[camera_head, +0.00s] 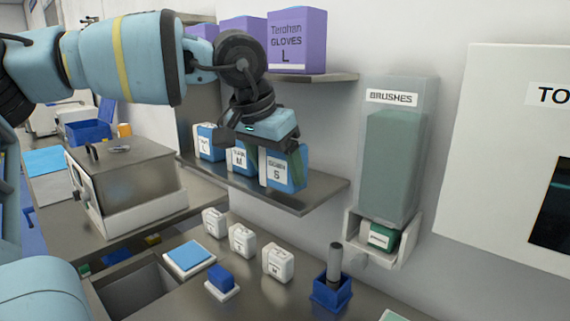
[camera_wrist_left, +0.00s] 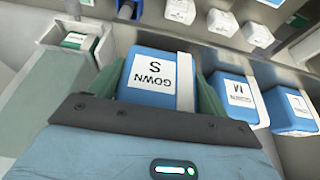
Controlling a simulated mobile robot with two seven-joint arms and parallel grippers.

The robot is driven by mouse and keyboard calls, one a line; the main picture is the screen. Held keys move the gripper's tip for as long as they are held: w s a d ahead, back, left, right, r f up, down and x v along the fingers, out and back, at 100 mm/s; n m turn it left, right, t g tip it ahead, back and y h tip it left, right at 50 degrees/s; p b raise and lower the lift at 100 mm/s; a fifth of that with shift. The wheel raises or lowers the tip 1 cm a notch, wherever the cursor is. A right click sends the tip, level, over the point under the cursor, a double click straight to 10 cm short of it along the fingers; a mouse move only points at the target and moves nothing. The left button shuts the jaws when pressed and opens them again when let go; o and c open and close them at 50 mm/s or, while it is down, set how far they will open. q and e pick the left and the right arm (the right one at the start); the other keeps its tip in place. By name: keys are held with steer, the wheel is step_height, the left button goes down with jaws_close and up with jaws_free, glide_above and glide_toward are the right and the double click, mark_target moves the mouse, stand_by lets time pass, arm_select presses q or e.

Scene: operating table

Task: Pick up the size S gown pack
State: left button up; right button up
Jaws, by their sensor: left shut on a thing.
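The size S gown pack (camera_head: 288,170) is a blue pack with a white label reading S, at the right end of the lower wall shelf. My left gripper (camera_head: 272,160) reaches it from above and is shut on it. My right gripper is not in view.
The M pack (camera_head: 240,160) and L pack (camera_head: 208,142) stand left on the same shelf (camera_head: 310,198). Purple glove boxes (camera_head: 297,40) are on the shelf above. A brushes dispenser (camera_head: 395,150) hangs to the right.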

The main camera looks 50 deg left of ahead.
arm_select(q)
steer(key=s+d+b, duration=0.1)
steer(key=s, duration=1.4)
steer(key=shift+d, duration=0.35)
steer(key=shift+s, duration=0.15)
